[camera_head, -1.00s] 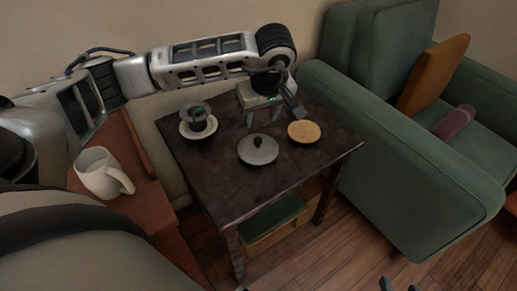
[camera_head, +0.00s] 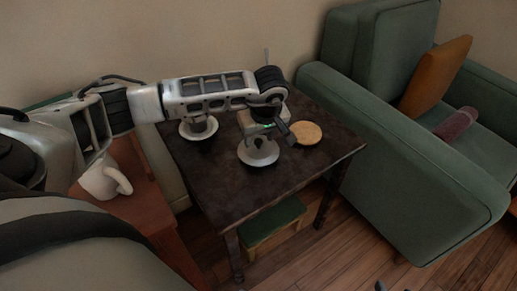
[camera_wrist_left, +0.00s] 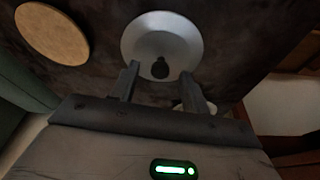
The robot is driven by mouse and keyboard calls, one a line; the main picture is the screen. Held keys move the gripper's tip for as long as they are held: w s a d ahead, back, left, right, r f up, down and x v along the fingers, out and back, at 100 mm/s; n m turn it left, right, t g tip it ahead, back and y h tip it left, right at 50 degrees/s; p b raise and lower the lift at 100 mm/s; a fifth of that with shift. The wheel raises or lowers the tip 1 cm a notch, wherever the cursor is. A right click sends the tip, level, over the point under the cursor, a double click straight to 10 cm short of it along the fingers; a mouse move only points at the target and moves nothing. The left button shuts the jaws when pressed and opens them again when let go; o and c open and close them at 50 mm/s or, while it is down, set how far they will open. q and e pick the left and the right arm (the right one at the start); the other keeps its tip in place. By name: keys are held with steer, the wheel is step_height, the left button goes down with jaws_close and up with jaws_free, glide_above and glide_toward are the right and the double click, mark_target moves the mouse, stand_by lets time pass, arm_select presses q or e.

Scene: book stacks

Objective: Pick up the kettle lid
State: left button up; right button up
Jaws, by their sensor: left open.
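The kettle lid (camera_head: 258,157) is a pale grey disc with a small black knob, lying flat on the dark square table (camera_head: 225,190). It also shows in the left wrist view (camera_wrist_left: 150,30), with its knob near the line between the fingertips. My left gripper (camera_head: 266,138) is open over the lid, one finger on each side of the knob, with nothing held. I cannot tell whether the fingers touch it. The gripper hides part of the lid in the head view. Only dark tips, seemingly of my right gripper (camera_head: 394,288), show at the bottom edge.
A round tan disc (camera_head: 307,133) lies right of the lid. A cup on a pale saucer (camera_head: 199,131) stands left, partly hidden by my arm. A green armchair (camera_head: 400,170) borders the table's right. The table's front is clear.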

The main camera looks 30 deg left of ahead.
arm_select(q)
jaws_close()
steer(key=shift+r, duration=0.1)
